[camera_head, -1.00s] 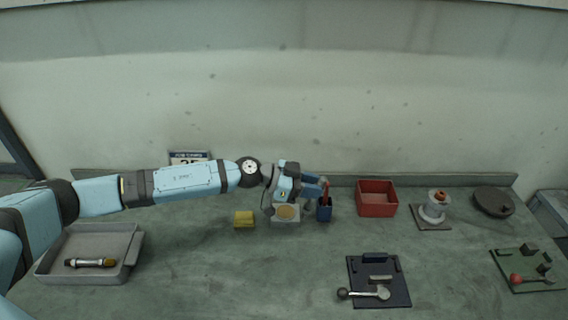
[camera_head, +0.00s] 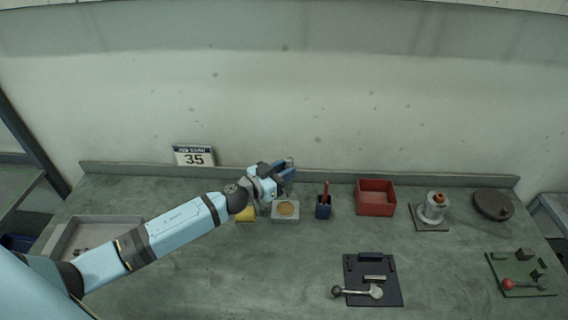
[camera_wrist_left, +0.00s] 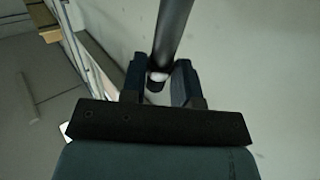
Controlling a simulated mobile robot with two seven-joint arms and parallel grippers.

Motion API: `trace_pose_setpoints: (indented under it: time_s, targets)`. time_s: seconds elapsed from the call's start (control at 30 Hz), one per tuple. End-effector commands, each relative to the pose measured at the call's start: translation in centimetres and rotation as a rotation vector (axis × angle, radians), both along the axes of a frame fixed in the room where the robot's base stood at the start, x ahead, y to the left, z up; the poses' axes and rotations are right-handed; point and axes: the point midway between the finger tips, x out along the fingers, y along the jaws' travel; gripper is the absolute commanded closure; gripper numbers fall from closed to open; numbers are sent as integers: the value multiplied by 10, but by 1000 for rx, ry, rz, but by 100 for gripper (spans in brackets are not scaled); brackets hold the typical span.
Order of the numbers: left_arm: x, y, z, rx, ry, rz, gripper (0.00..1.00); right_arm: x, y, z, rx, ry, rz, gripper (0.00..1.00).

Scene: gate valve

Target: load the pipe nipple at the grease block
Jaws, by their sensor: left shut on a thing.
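The grease block (camera_head: 278,217) is a pale square block with a round tan patch of grease (camera_head: 287,209) on top, standing at the back middle of the bench. My left gripper (camera_head: 289,168) is raised just beyond it in the head view, apart from the grease. In the left wrist view my left gripper (camera_wrist_left: 160,85) is shut on a dark round rod (camera_wrist_left: 173,35), which I take as the pipe nipple. The rod's pale end shows between the fingers. In the head view the rod is too small to make out. My right gripper is not in view.
A yellow sponge (camera_head: 246,215) sits left of the block. A grey tray (camera_head: 64,232) is partly behind my arm. The front middle holds a dark fixture board (camera_head: 388,297).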

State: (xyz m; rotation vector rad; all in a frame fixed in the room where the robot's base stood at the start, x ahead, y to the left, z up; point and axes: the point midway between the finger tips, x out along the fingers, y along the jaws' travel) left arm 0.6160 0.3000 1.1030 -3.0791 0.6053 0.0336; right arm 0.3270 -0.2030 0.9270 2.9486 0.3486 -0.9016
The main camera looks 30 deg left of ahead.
Motion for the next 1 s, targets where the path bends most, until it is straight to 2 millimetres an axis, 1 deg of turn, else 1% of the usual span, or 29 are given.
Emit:
trace_pose_setpoints:
  time_s: [0.07, 0.23, 0.37, 0.47, 0.5, 0.73, 0.83, 1.0]
  targets:
    - [-1, 5, 0, -7, -11, 23, 95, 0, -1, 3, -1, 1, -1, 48]
    - [-2, 10, -5, -8, -19, 45, 95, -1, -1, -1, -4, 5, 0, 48]
    - [-2, 10, -15, -8, -20, 46, 95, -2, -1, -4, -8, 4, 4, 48]
    - [-2, 10, -27, -8, -18, 46, 95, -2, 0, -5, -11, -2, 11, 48]
    - [-1, 11, -35, -5, -21, 44, 95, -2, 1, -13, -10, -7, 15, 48]
    - [-1, 10, -55, -4, -21, 42, 95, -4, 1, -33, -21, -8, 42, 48]
    - [-1, 10, -59, -4, -21, 42, 95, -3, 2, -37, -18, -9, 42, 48]
    - [-1, 10, -62, -6, -21, 42, 95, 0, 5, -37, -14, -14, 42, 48]
